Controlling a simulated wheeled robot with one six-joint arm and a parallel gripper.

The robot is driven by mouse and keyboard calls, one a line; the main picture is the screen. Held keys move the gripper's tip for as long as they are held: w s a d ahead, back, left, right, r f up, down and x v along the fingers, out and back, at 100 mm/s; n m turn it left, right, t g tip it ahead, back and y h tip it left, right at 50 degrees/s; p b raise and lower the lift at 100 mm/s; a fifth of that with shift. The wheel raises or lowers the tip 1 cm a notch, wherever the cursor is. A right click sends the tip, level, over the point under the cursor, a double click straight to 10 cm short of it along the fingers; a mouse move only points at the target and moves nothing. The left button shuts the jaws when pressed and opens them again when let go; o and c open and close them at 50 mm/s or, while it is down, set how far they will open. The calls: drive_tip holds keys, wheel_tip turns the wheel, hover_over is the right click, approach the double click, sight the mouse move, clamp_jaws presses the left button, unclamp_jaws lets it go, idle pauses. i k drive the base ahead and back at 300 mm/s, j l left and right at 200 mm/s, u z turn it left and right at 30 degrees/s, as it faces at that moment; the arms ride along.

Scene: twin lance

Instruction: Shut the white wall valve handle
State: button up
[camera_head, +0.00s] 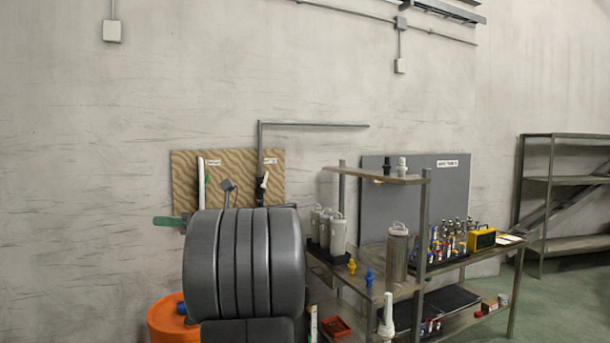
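A tan wooden board (228,167) is fixed to the wall at left centre, with small labels along its top. A white valve handle (263,185) stands roughly upright at its right side, by a dark fitting on a grey pipe. A narrow white upright piece (201,182) shows at the board's left side; I cannot tell whether it is also a handle. A green lever handle (168,221) points left, below the board's left edge. A large dark grey ribbed form, probably my arm, hides the lower part of these. I cannot make out my gripper.
A metal workbench (370,277) with canisters, bottles and a yellow box (481,239) stands to the right. An orange drum (165,320) is at lower left. A grey panel (430,185) stands behind the bench, and empty-looking shelves (565,180) are at far right.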

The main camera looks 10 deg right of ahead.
sight(262, 186)
drive_tip(key=i+z, duration=0.35)
drive_tip(key=i, duration=0.45)
drive_tip(key=i+j+z, duration=0.3)
drive_tip(key=i, duration=0.45)
drive_tip(key=i+j, duration=0.15)
drive_tip(key=i, duration=0.5)
drive_tip(key=i+j, duration=0.15)
drive_tip(key=i, duration=0.55)
